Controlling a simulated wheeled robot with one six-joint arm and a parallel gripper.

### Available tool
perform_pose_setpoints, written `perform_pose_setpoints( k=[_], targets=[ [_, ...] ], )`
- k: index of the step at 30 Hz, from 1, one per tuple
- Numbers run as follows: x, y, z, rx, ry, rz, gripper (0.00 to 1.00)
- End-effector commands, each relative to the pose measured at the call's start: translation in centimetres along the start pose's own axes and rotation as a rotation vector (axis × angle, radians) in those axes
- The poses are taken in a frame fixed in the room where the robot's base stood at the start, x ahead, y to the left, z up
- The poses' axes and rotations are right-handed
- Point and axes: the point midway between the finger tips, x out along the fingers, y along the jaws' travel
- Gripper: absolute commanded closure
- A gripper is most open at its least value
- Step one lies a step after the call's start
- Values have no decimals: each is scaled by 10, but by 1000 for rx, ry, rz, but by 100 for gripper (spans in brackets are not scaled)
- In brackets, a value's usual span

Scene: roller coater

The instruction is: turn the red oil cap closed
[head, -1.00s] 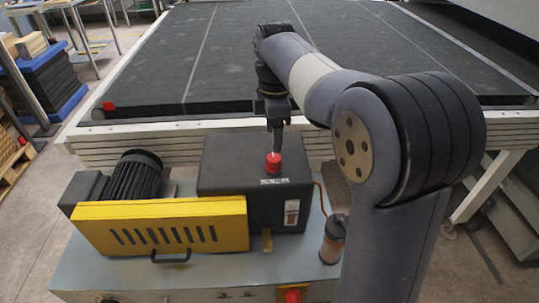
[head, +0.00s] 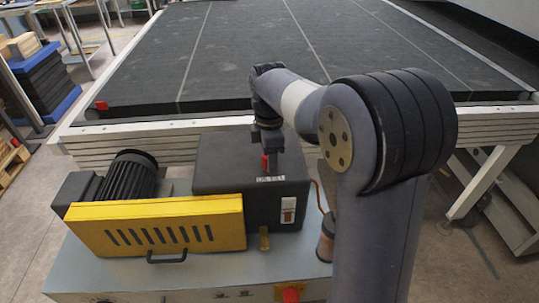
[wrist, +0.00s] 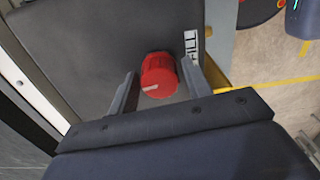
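The red oil cap (head: 265,163) sits on top of the black gearbox housing (head: 225,175), beside a white label. In the head view my gripper (head: 270,160) is down at the cap and hides most of it. In the wrist view the cap (wrist: 158,72) shows as a red cylinder with a pale mark on its side. My gripper's two fingers (wrist: 158,76) stand on either side of it, spread apart. A narrow gap shows beside the cap at the left finger; contact at the right finger is hard to tell.
A yellow slotted guard (head: 160,225) and a black ribbed motor (head: 130,177) stand left of the housing. A red knob (head: 291,293) is at the front of the machine. The wide dark conveyor bed (head: 330,60) lies behind, with a white frame edge.

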Motion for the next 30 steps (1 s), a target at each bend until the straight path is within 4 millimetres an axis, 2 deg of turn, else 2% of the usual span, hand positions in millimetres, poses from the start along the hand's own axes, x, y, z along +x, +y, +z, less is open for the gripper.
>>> perform_pose_setpoints(
  k=[2, 12, 23, 30],
  targets=[
    [0, 0, 0, 0, 0, 0, 60],
    [0, 0, 0, 0, 0, 0, 87],
    [-2, 0, 0, 63, 0, -1, 87],
    [-3, 0, 0, 226, 0, -1, 87]
  ],
)
